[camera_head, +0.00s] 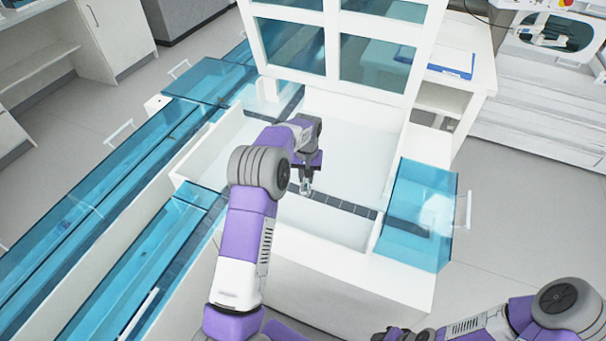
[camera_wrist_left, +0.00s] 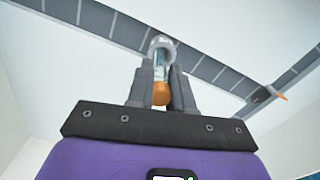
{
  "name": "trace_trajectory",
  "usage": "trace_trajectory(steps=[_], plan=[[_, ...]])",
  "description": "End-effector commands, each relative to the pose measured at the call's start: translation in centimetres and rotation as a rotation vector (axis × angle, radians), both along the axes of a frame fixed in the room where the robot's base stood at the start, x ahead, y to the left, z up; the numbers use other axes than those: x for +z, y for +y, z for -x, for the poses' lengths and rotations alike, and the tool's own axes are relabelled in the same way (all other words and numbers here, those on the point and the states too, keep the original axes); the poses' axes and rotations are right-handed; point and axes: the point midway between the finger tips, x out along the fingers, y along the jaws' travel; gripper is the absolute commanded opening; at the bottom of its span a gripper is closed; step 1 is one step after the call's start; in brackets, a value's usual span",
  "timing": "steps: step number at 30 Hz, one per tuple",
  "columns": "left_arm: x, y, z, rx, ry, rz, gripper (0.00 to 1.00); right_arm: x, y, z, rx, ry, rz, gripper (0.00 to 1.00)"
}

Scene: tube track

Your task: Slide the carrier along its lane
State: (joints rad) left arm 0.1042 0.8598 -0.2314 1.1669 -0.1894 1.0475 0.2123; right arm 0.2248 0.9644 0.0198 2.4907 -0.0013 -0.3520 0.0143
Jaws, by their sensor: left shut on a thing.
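My left gripper (camera_head: 306,188) is shut on a small clear tube-like carrier (camera_wrist_left: 160,72) with an orange end. Its grey fingers (camera_wrist_left: 161,88) hold it from both sides in the left wrist view. The carrier is at the dark segmented lane (camera_head: 345,206), which crosses the white tray floor; the lane also shows in the wrist view (camera_wrist_left: 110,25). I cannot tell how deep the carrier sits in the lane. My right arm shows at the bottom right, with a dark end part (camera_head: 402,333) cut off by the frame edge.
A blue clear cover (camera_head: 420,215) with a handle stands right of the white tray (camera_head: 375,150). Long blue covers (camera_head: 100,205) run along the left. A windowed panel (camera_head: 340,45) rises behind. A small orange piece (camera_wrist_left: 281,97) lies by the lane at right.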

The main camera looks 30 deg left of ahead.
Motion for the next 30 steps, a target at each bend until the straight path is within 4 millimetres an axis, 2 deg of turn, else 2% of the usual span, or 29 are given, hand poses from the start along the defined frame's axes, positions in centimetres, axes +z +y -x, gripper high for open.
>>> trace_trajectory(steps=[30], plan=[[0.0, -4.1, -0.5, -0.001, 0.000, 0.000, 0.00, 0.3, 0.0, 0.0, 0.000, 0.000, 0.000, 0.40]])
